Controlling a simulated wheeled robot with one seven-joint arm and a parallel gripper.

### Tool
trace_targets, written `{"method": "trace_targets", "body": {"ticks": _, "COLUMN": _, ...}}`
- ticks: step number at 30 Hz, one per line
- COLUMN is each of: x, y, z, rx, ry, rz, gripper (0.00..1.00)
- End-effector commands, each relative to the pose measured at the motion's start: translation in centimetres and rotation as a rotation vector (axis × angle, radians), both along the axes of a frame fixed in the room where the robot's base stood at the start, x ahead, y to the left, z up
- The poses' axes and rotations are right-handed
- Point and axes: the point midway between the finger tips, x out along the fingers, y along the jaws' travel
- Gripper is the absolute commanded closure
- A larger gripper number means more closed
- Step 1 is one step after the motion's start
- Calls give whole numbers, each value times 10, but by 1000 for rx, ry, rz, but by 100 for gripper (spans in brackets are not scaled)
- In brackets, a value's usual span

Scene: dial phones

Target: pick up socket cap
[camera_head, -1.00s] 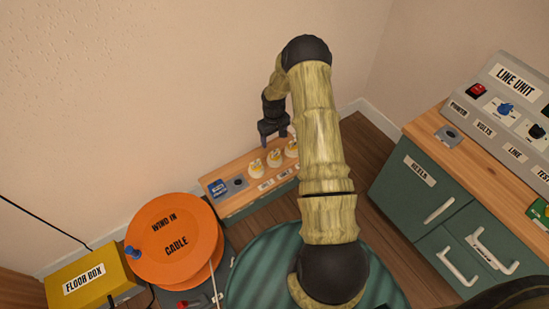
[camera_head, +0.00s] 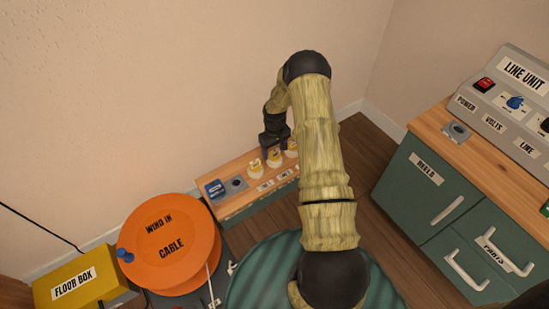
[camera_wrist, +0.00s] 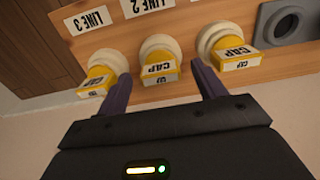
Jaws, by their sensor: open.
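Three socket caps with yellow CAP tags on cream round bases sit in a row on a wooden shelf top. In the wrist view they are the left cap (camera_wrist: 98,78), the middle cap (camera_wrist: 160,68) and the right cap (camera_wrist: 232,58). My gripper (camera_head: 275,152) is open just above the row. In the wrist view its fingers (camera_wrist: 160,75) stand either side of the middle cap, the left finger close to the left cap. I cannot tell whether either finger touches a cap. The head view shows the middle cap (camera_head: 274,159) partly behind my gripper.
A grey open socket (camera_wrist: 290,22) stands beside the right cap. LINE 3 (camera_wrist: 88,16) and LINE 2 (camera_wrist: 143,6) labels lie by the caps. The wall is close behind the shelf. An orange cable reel (camera_head: 170,240) and a green cabinet (camera_head: 425,190) flank it.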

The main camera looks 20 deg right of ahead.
Motion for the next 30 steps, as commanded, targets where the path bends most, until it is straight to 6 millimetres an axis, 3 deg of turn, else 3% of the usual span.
{"method": "trace_targets", "body": {"ticks": 1, "x": 0, "y": 0, "z": -12, "rx": 1, "ry": 0, "rz": 0, "gripper": 31}}
{"method": "trace_targets", "body": {"ticks": 4, "x": 0, "y": 0, "z": -17, "rx": 0, "ry": -1, "rz": 1, "gripper": 31}}
{"method": "trace_targets", "body": {"ticks": 21, "x": 1, "y": 1, "z": -17, "rx": 0, "ry": 0, "rz": 2, "gripper": 31}}
{"method": "trace_targets", "body": {"ticks": 27, "x": 1, "y": 1, "z": -17, "rx": 0, "ry": 0, "rz": 2, "gripper": 70}}
{"method": "trace_targets", "body": {"ticks": 30, "x": 1, "y": 1, "z": -17, "rx": 0, "ry": 0, "rz": 2, "gripper": 84}}
